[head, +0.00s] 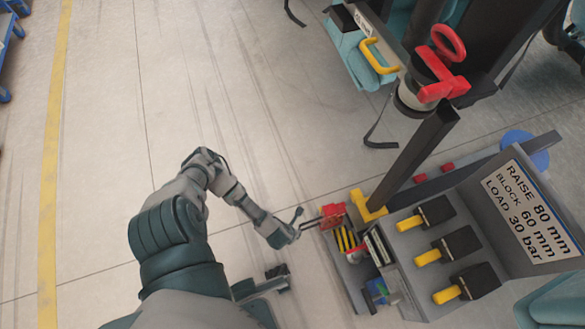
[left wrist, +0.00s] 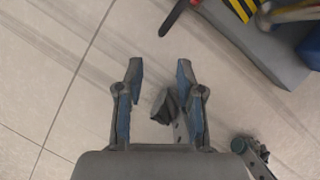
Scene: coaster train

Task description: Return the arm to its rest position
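My left arm reaches from the lower left over the floor, bent at the elbow. Its gripper (head: 298,226) is beside the left side of the grey bench unit, close to a red part (head: 332,215) with a thin rod. In the left wrist view the gripper (left wrist: 159,72) is open, its two blue-lined fingers apart with nothing held. A dark grey piece shows beyond the fingers; it looks like part of my own body. What seems to be my right gripper (head: 278,277) shows low in the head view, dark and small; its finger state is unclear.
The grey bench unit (head: 400,285) holds yellow-handled black blocks (head: 455,246), a yellow-black striped piece (head: 347,241) and a sign (head: 530,210). A dark post (head: 420,160) rises beside it. Teal machinery with a red handle (head: 443,75) stands above.

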